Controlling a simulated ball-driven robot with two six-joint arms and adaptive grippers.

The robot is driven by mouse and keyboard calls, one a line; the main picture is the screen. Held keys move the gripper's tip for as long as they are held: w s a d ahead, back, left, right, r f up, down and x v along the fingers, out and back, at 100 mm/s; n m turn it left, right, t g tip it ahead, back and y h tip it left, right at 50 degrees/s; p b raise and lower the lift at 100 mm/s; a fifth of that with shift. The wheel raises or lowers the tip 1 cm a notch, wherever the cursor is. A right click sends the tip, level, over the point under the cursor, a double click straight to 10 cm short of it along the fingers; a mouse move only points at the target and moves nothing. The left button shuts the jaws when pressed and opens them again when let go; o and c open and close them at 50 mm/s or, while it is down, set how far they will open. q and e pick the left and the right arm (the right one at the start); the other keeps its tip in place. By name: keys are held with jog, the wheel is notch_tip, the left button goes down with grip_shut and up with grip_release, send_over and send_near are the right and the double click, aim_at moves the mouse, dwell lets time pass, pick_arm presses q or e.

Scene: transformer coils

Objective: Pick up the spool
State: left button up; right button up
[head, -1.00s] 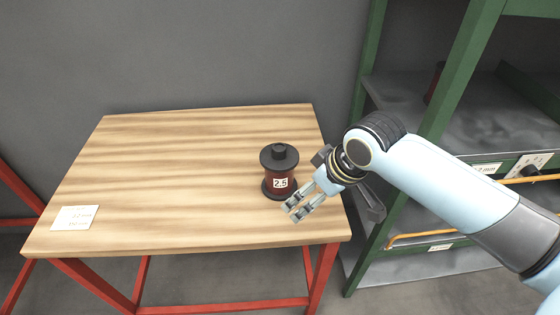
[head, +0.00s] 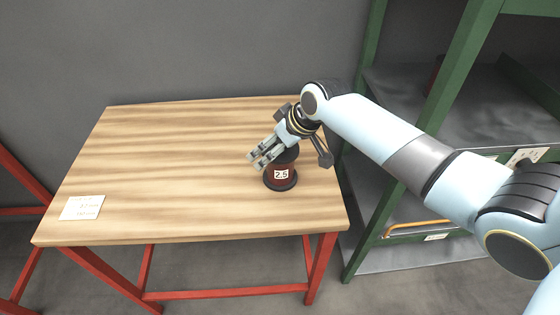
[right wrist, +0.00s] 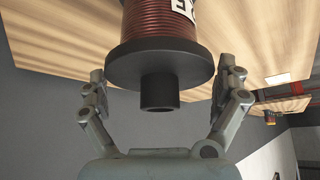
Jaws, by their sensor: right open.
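The spool (head: 281,181) stands upright on the wooden table near its right edge. It has dark red winding, black flanges and a white label that reads 2.5 in the head view. My right gripper (head: 259,161) is open above and in front of the spool's top, which it partly hides in the head view. In the right wrist view the spool (right wrist: 160,42) shows with its black flange and knob towards my gripper. The two fingers stand apart, one at each side of the flange and knob. I cannot tell whether they touch it. My left gripper is not in view.
The wooden table (head: 170,170) on a red frame is mostly clear. A white card (head: 82,208) lies at its left front corner. A green shelf rack (head: 455,95) stands close to the table's right side, behind my right arm. A grey wall is behind.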

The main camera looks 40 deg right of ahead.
jog(key=shift+w+f, duration=0.3)
jog(key=shift+f, duration=0.25)
jog(key=shift+s, duration=0.1)
jog(key=c, duration=1.5)
jog(key=shift+o, duration=0.2)
